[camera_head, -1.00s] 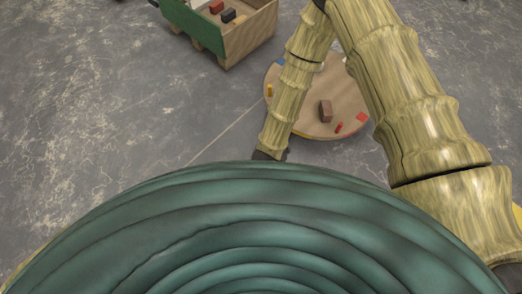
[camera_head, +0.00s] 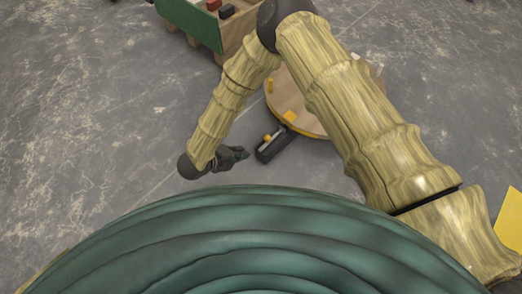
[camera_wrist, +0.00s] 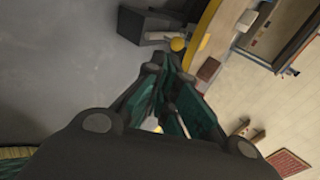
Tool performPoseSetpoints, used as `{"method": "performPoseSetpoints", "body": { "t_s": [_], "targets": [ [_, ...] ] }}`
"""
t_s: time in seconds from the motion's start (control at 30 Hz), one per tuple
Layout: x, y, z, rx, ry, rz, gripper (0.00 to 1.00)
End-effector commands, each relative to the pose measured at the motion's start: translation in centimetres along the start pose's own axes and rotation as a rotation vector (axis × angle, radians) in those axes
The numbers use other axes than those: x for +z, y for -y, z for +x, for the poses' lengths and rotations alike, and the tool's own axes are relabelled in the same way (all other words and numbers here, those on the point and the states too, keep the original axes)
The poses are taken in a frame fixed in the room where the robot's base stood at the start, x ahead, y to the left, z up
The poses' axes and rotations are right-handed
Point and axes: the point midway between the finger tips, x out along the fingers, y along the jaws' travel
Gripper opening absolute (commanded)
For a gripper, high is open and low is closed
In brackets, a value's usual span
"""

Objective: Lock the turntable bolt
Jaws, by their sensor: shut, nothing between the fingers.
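The turntable (camera_head: 287,96) is a round wooden disc with a yellow rim, partly hidden behind my arm. At its near edge is a dark bolt housing (camera_head: 279,142) with a yellow ball knob (camera_head: 268,138). My gripper (camera_head: 243,153) is just left of the housing, low over the floor, and looks apart from the knob. In the wrist view, the knob (camera_wrist: 177,44) is just beyond the fingertips, beside the yellow rim, with the dark housing (camera_wrist: 145,26) to its left. My gripper (camera_wrist: 168,68) is shut and empty there. I cannot tell the bolt's position.
A green-sided wooden crate (camera_head: 197,24) with blocks stands behind, at upper left. The grey floor left of my gripper is clear.

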Motion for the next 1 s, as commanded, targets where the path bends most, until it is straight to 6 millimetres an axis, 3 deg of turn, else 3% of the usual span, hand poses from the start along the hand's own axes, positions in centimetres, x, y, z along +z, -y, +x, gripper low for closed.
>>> {"method": "performPoseSetpoints", "body": {
  "t_s": [0.03,0.2,0.67,0.83,1.0],
  "targets": [
    [0.3,-0.9,0.1,-0.002,-0.011,0.024,0.0],
    [0.8,-1.8,-0.6,-0.008,-0.039,0.084,0.0],
    [0.8,-1.8,-0.7,-0.009,-0.046,0.097,0.0],
    [0.7,-2.0,0.6,-0.01,-0.047,0.097,0.0],
    [0.6,-2.1,3.2,-0.01,-0.047,0.098,0.0]
  ]
}}
